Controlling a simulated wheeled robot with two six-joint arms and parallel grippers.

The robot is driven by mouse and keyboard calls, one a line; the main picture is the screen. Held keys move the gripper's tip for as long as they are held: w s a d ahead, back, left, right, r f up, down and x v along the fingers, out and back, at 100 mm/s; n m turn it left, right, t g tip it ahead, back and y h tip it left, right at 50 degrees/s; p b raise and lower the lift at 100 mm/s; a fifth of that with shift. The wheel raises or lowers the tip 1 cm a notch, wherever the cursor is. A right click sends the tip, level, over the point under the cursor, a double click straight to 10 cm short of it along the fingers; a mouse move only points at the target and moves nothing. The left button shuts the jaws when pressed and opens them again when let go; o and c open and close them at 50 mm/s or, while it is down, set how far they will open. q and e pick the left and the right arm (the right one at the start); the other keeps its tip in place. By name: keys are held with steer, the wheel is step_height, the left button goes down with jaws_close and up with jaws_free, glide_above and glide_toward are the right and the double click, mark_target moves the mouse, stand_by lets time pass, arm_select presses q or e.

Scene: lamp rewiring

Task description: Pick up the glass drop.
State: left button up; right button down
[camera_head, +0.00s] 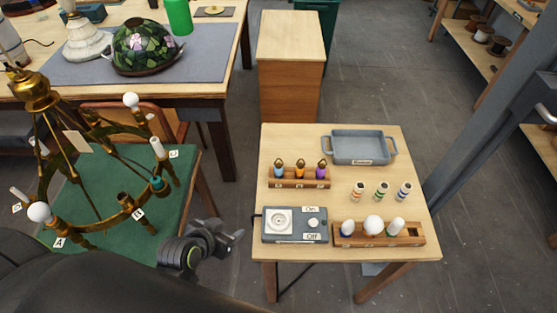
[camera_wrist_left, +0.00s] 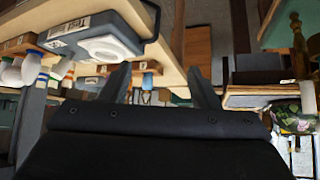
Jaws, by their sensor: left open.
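Three small glass drops with brass tops stand in a wooden rack (camera_head: 299,184) on the small table: a blue one (camera_head: 279,170), an orange one (camera_head: 299,171) and a purple one (camera_head: 321,171). Which one the task means cannot be told. My left gripper (camera_head: 236,238) is open and empty, left of the small table's front left corner and apart from the drops. In the left wrist view its two fingers (camera_wrist_left: 160,85) stand apart, with small drops and their rack (camera_wrist_left: 146,68) seen beyond them. My right gripper is not in view.
The small table (camera_head: 385,275) also holds a tester box (camera_head: 295,238), a grey tray (camera_head: 362,147), several striped pieces and a bulb rack (camera_head: 380,240). A brass chandelier (camera_head: 100,215) with labelled arms stands on a green surface at left.

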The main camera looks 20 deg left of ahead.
arm_select(q)
steer(key=w+d+r+t, duration=0.3)
steer(key=w+d+t, duration=0.15)
steer(key=w, duration=0.35)
steer(key=b, duration=0.4)
glide_toward(277, 169)
step_height(277, 169, down, 2)
steer(key=w, duration=0.3)
steer(key=shift+w+d+f+t, duration=0.15)
steer(key=shift+w+d+t, duration=0.2)
steer(key=b+x, duration=0.4)
steer(key=shift+w+a+f, duration=0.15)
steer(key=shift+w+f, duration=0.15)
steer(key=shift+w, duration=0.35)
steer(key=shift+s+r, duration=0.1)
steer(key=shift+c, duration=0.5)
steer(key=c, duration=1)
